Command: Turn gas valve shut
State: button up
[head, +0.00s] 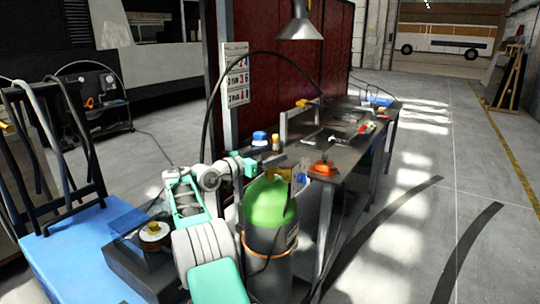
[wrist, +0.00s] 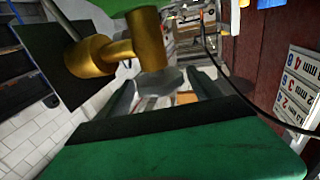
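The gas cylinder (head: 270,205) has a green shoulder and a grey body. It stands upright at the near end of the workbench. Its brass valve (wrist: 115,50) fills the upper left of the wrist view, with a dark square plate behind it. A grey faceted piece (wrist: 172,79), probably the valve's knob, lies beside the brass between the ends of my fingers. My gripper (wrist: 160,78) is open, with a gap between its two dark fingers. I cannot tell whether either finger touches the piece. In the head view my gripper (head: 262,168) is just above the cylinder top, partly hidden.
The workbench (head: 350,140) behind the cylinder carries an orange item (head: 322,168), a blue item (head: 260,138) and tools. A black hose (head: 290,62) arches over. A blue platform (head: 70,255) with dark frames is at left. The floor at right (head: 430,220) is clear.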

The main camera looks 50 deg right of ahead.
aim_at(263, 156)
jog(key=a, duration=0.2)
jog(key=w+a, duration=0.1)
jog(key=a, duration=0.4)
jog(key=shift+w+a, duration=0.25)
jog(key=shift+a, duration=0.1)
